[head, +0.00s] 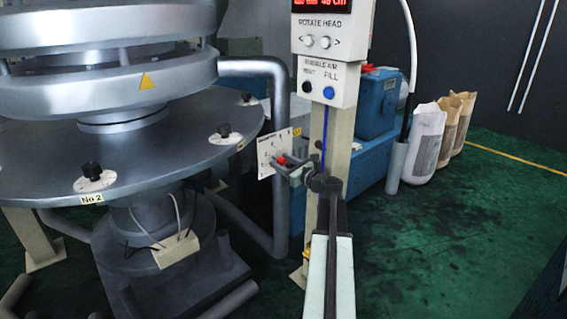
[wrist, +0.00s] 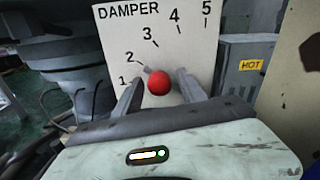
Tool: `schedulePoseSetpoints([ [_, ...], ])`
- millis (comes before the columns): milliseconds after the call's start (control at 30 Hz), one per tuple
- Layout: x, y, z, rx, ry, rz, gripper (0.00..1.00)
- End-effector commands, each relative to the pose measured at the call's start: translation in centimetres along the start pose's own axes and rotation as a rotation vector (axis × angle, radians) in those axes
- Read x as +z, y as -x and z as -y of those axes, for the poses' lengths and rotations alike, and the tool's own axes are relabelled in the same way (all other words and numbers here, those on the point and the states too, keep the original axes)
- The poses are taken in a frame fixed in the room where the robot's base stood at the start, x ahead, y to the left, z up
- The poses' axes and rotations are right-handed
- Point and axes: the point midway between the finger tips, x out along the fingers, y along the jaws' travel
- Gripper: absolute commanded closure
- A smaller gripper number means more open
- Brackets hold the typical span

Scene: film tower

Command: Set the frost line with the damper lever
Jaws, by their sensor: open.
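The damper plate (wrist: 190,30) is a pale board with DAMPER and a scale from 1 to 5; in the head view it stands beside the post (head: 272,150). The lever's red knob (wrist: 159,83) shows in front of the plate, near the 2 mark, and as a small red spot in the head view (head: 282,160). My gripper (wrist: 157,82) is open, with one finger on each side of the knob and gaps visible. In the head view my gripper (head: 290,166) reaches the plate from the right. Most of the lever's arm is hidden behind the knob.
A control post (head: 325,60) with a display, ROTATE HEAD and BUBBLE AIR buttons stands behind my arm. The large round die with a flange (head: 130,165) is at left. A blue machine (head: 375,105) and sacks (head: 425,140) stand behind. Green floor at right is open.

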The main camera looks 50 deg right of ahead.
Motion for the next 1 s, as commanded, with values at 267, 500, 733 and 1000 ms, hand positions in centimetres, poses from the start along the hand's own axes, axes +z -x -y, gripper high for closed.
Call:
schedulePoseSetpoints([
  [267, 0.0, 0.0, -0.04, 0.0, 0.0, 0.0, 0.77],
  [500, -0.02, 0.01, -0.12, 0.002, 0.0, -0.001, 1.0],
  [733, -0.05, 0.02, -0.24, 0.005, -0.001, -0.001, 1.0],
  [1000, -0.07, 0.02, -0.36, 0.008, -0.002, -0.002, 1.0],
])
